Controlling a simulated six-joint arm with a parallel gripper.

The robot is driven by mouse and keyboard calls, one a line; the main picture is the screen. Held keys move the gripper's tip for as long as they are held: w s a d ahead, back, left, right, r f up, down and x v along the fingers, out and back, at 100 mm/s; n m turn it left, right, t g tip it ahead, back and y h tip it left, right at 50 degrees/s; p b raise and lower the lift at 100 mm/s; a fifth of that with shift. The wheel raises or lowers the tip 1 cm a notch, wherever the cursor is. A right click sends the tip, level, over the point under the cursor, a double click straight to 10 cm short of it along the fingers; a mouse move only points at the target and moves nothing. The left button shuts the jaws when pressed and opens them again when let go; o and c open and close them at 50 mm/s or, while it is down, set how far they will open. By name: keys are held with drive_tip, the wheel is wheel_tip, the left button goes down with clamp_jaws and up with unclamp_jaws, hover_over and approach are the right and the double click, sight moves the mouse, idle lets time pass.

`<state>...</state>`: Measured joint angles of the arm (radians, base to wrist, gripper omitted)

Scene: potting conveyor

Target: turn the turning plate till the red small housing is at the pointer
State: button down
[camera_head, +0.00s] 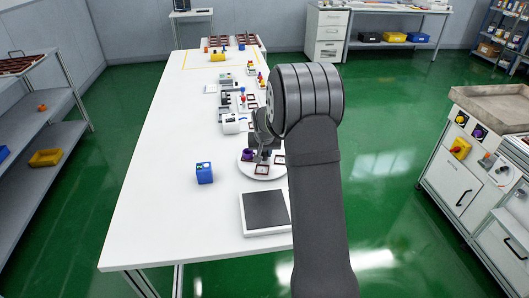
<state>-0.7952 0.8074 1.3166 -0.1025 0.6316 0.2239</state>
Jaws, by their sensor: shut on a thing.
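The turning plate (246,169) is a round white disc on the table, partly covered by my arm. Brown-red square frames lie on it, one at the front (262,170) and one at the right (280,160). A purple piece (248,155) sits at its left. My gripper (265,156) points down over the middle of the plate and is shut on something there. The fingers and the held thing are too small and dark to tell apart. I cannot make out a red small housing or the pointer; the gripper and wrist may hide them.
A blue block (204,173) stands left of the plate. A dark-topped square pad (266,210) lies in front of it. White devices (232,123) and small coloured parts stand behind. The left part of the white table (160,200) is clear.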

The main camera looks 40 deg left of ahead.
drive_tip(key=shift+m+t+h, duration=0.25)
drive_tip(key=shift+m+h, duration=0.4)
drive_tip(key=shift+m, duration=1.15)
drive_tip(key=shift+m+t+h, duration=0.25)
drive_tip(key=shift+m+h, duration=0.4)
drive_tip(key=shift+m, duration=1.15)
drive_tip(key=shift+a+m+h, duration=0.1)
drive_tip(key=shift+m+h, duration=0.6)
drive_tip(key=shift+m, duration=1.2)
drive_tip(key=shift+m+g+h, duration=0.3)
drive_tip(key=shift+m+h, duration=0.2)
drive_tip(key=shift+m, duration=1.3)
drive_tip(key=c, duration=1.5)
unclamp_jaws()
drive_tip(key=v, duration=1.7)
drive_tip(key=shift+w+a+r, duration=0.2)
drive_tip(key=shift+r, duration=0.05)
